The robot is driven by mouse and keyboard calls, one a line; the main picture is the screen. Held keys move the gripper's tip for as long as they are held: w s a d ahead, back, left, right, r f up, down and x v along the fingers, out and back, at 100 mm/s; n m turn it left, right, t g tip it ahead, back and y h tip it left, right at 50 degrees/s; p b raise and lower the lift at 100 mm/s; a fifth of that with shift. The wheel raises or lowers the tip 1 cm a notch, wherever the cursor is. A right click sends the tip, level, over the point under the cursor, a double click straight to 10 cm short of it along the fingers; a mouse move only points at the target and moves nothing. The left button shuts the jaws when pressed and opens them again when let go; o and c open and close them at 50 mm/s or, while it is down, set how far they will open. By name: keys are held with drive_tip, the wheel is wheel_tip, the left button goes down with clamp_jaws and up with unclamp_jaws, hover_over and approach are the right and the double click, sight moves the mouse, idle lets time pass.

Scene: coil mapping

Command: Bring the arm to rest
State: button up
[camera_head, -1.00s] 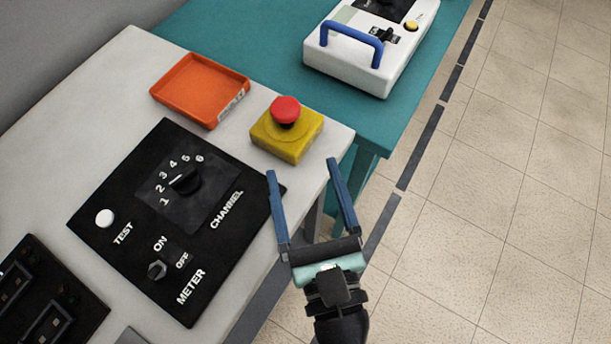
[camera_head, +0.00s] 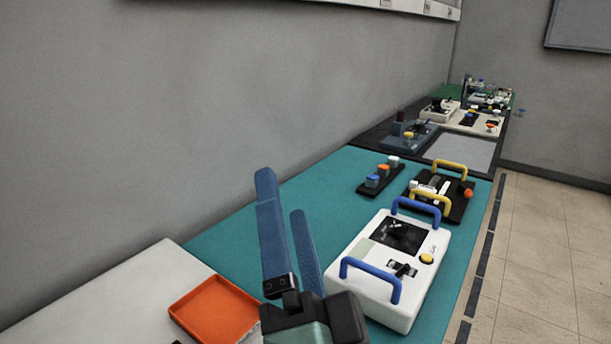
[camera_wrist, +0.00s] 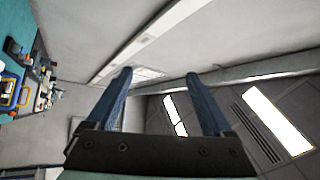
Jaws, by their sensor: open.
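My gripper (camera_head: 283,240) is in the lower middle of the head view, with two blue fingers pointing up. It is open and nothing shows between the fingers. In the wrist view the gripper (camera_wrist: 158,85) also shows open, with the wall and ceiling beyond it. In the head view it appears in front of the teal table (camera_head: 290,215), between the orange tray (camera_head: 216,316) and the white device (camera_head: 376,305). The fingers look clear of both.
A black panel with yellow handles (camera_head: 452,205) and a small block with several buttons (camera_head: 372,182) sit farther along the teal table. More equipment stands on tables beyond. The tiled floor (camera_head: 560,240) at right is clear. A grey wall (camera_head: 150,120) runs along the left.

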drive_tip(key=s+d+r+n+t+h+p, duration=0.1)
drive_tip(key=r+n+p, duration=0.4)
drive_tip(key=r, duration=1.2)
drive_tip(key=s+r+n+t+h+p, duration=0.3)
drive_tip(key=r+p, duration=0.7)
drive_tip(key=r, duration=0.8)
drive_tip(key=s+n+t, duration=0.1)
drive_tip(key=n, duration=0.1)
drive_tip(key=shift+d+n+h, duration=0.3)
drive_tip(key=shift+d+h, duration=0.05)
drive_tip(key=shift+h, duration=0.05)
drive_tip(key=shift+c, duration=0.3)
